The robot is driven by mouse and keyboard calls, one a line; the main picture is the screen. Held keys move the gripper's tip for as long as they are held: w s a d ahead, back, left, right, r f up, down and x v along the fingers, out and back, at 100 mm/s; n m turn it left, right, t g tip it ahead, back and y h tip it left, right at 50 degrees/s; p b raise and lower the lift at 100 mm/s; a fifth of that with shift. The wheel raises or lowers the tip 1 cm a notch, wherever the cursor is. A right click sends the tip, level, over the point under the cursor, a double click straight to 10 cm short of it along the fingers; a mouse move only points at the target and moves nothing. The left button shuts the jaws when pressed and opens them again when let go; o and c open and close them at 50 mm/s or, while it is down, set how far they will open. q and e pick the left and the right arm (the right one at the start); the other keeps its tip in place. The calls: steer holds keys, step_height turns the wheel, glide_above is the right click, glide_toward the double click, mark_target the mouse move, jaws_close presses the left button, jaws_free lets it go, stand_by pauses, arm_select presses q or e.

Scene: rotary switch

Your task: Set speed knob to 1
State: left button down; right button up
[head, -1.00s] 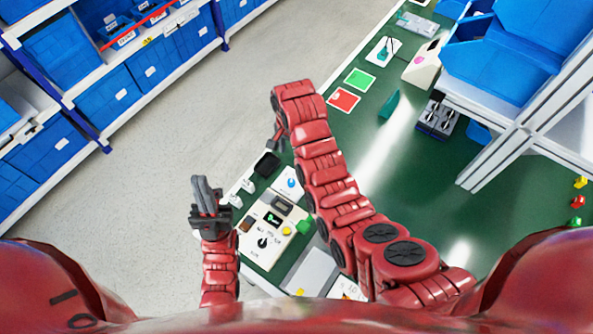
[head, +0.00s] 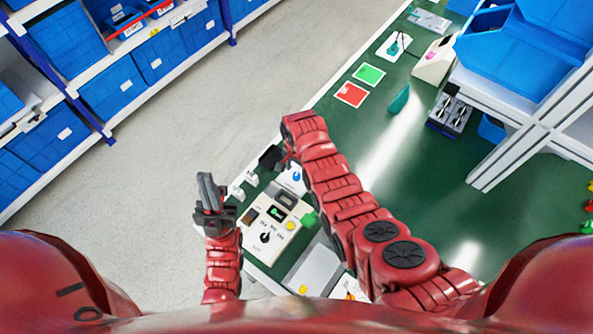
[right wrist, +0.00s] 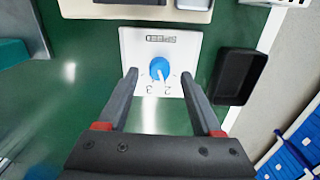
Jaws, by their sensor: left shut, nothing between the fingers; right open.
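The blue speed knob (right wrist: 159,69) sits on a white plate (right wrist: 132,45) in the right wrist view. It bears a pale pointer mark, and the digits 3 and 2 are printed below it. In the head view the knob (head: 297,174) shows partly beside my right arm. My right gripper (right wrist: 160,76) is open, with one fingertip on each side of the knob and a gap on both sides. Whether the tips are down at knob height I cannot tell. My left gripper (head: 207,188) is shut and empty, left of the table.
A black tray (right wrist: 240,76) stands right of the plate. A white panel (head: 283,238) with a black knob and colored buttons lies nearer my body in the head view. Red (head: 352,94) and green (head: 369,75) cards lie farther along the green table.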

steer(key=shift+f, duration=0.8)
jaws_close()
